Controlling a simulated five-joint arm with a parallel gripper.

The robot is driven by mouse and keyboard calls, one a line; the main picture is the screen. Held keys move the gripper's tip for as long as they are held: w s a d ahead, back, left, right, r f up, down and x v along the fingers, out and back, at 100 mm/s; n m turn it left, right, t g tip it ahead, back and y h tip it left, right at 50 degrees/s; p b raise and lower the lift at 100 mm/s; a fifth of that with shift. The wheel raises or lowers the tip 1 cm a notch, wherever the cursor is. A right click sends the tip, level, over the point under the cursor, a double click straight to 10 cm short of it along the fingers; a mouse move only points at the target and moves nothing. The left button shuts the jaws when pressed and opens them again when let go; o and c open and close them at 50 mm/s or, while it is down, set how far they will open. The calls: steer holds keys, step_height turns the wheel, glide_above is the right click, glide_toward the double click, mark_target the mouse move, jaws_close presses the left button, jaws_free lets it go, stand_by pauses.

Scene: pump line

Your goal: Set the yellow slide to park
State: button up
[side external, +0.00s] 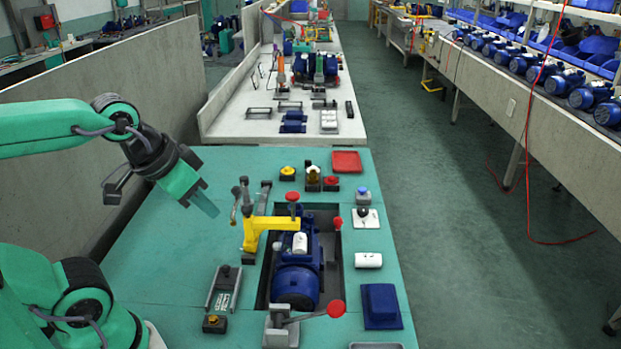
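My gripper (203,199) hangs in the air over the left part of the green bench, pointing down and right. It touches nothing that I can see, and the gap between its fingers cannot be made out. A narrow grey slide rail (224,288) lies on the bench, left of the recessed pump, with a small dark knob near its far end. Its markings are too small to read. A dark block with a yellow-orange knob (214,322) sits at the rail's near end. I cannot tell whether this block belongs to the rail. My gripper is above and beyond both.
A yellow clamp arm (267,227) with a red knob reaches over the blue pump (296,276). A red-handled lever (318,313) stands at the near edge. A yellow button (287,172) sits farther back. The bench's left part is clear.

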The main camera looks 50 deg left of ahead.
steer(key=o, duration=0.5)
steer(key=shift+w+a, duration=0.15)
steer(key=shift+w, duration=0.15)
steer(key=m+g, duration=0.5)
steer(key=m, duration=0.1)
glide_above(246, 205)
steer(key=f, duration=0.5)
steer(key=shift+s+d+f, duration=0.25)
steer(key=shift+d+f, duration=0.05)
steer(key=shift+d, duration=0.05)
steer(key=shift+w+a+f+g, duration=0.3)
steer(key=shift+a+f, duration=0.1)
steer(key=shift+f, duration=0.15)
steer(key=shift+f, duration=3.75)
jaws_close()
